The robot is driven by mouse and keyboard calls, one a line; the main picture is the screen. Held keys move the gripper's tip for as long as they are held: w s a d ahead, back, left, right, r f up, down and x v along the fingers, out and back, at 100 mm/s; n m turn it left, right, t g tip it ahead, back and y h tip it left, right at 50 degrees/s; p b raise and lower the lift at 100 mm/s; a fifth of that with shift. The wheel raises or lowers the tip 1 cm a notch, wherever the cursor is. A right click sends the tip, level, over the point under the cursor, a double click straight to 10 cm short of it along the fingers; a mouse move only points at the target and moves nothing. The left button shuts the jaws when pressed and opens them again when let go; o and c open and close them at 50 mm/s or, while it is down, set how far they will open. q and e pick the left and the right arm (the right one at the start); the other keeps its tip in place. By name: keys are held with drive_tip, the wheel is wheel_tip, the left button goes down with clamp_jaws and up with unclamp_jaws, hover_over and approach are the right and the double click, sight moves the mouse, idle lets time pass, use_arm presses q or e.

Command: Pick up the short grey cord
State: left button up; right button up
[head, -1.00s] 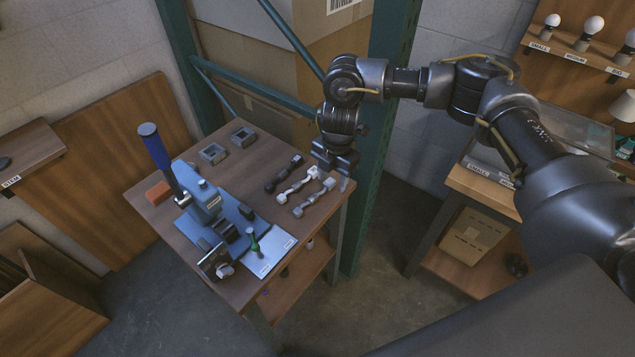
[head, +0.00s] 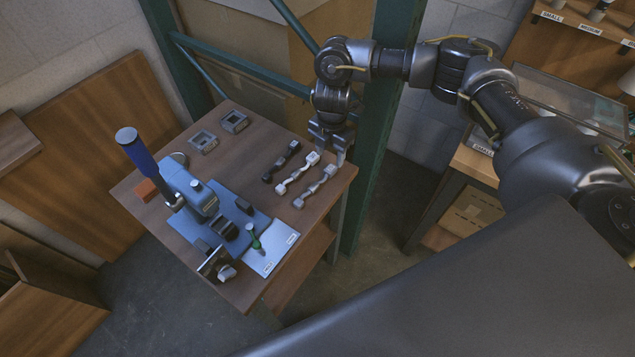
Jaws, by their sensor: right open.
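The short grey cord (head: 315,187) lies on the small wooden table, the rightmost of three short cords in a row. A white cord (head: 297,174) lies just left of it, and a black cord (head: 281,162) left of that. My right gripper (head: 328,157) points down over the far ends of the grey and white cords. It is open, with nothing seen between its fingers. I cannot tell its exact height above the table. My left gripper is out of view.
A blue press (head: 190,195) with a tall lever stands on the table's left part. Two grey square parts (head: 234,122) sit at the back. A green rack post (head: 385,130) rises close behind my right arm.

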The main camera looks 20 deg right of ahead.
sight(330, 169)
drive_tip(key=shift+a, duration=0.15)
drive_tip(key=shift+s+f, duration=0.15)
drive_tip(key=shift+f, duration=0.1)
wheel_tip(330, 169, down, 4)
drive_tip(key=shift+s+r, duration=0.15)
drive_tip(key=shift+f, duration=0.45)
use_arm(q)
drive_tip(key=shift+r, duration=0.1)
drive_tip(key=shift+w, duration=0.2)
use_arm(e)
drive_tip(key=c, duration=1.1)
